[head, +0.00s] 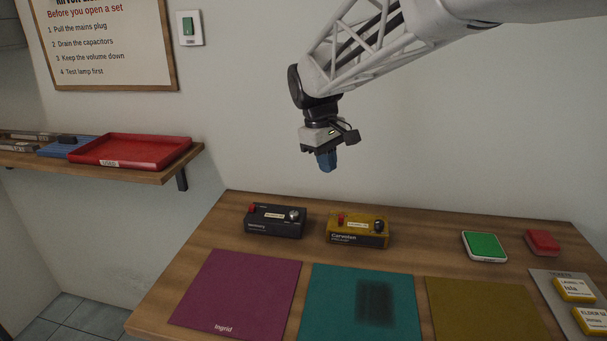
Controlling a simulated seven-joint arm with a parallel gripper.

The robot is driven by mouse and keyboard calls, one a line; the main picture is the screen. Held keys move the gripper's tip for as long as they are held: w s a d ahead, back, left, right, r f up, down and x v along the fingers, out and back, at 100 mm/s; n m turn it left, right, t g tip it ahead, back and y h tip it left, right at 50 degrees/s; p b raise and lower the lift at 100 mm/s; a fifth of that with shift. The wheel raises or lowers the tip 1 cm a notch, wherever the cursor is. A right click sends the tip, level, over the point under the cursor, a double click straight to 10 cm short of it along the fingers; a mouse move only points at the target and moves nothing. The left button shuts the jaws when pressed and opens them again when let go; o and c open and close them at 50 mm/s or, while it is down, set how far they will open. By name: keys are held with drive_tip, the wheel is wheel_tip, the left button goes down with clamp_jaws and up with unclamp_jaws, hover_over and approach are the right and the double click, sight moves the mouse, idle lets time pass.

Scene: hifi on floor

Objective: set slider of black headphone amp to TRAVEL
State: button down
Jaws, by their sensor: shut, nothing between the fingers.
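A black headphone amp (275,222) sits at the back left of the wooden bench, with a red part and a silver knob on its top. A pale label lies between them; its words and the slider's position are too small to read. A similar yellow amp (357,232) stands just to its right. My gripper (327,163) hangs above the bench, pointing down, in the air above and to the right of the black amp. Its blue fingertips are together with nothing between them. It touches neither amp.
Purple (237,293), teal (338,302) and olive (480,310) mats lie along the front. A green pad (484,246), a red block (541,242) and a grey sheet with yellow tags (562,290) are at right. A shelf with a red tray (131,151) is at left.

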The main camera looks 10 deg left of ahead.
drive_tip(key=w+a+f+n+h, duration=0.1)
drive_tip(key=w+a+f+n, duration=0.15)
drive_tip(key=a, duration=0.55)
drive_tip(key=w+a+f+n, duration=0.15)
drive_tip(key=w+a, duration=0.25)
drive_tip(key=a, duration=0.5)
drive_tip(key=n+h, duration=0.1)
drive_tip(key=n, duration=0.2)
approach(252, 208)
drive_tip(key=a+r, duration=0.2)
drive_tip(key=a, duration=0.5)
drive_tip(key=shift+w+a, duration=0.35)
drive_tip(key=shift+w, duration=0.1)
drive_tip(key=shift+f, duration=0.15)
drive_tip(key=x, duration=1)
drive_tip(key=shift+s+d, duration=0.1)
drive_tip(key=shift+d, duration=2.1)
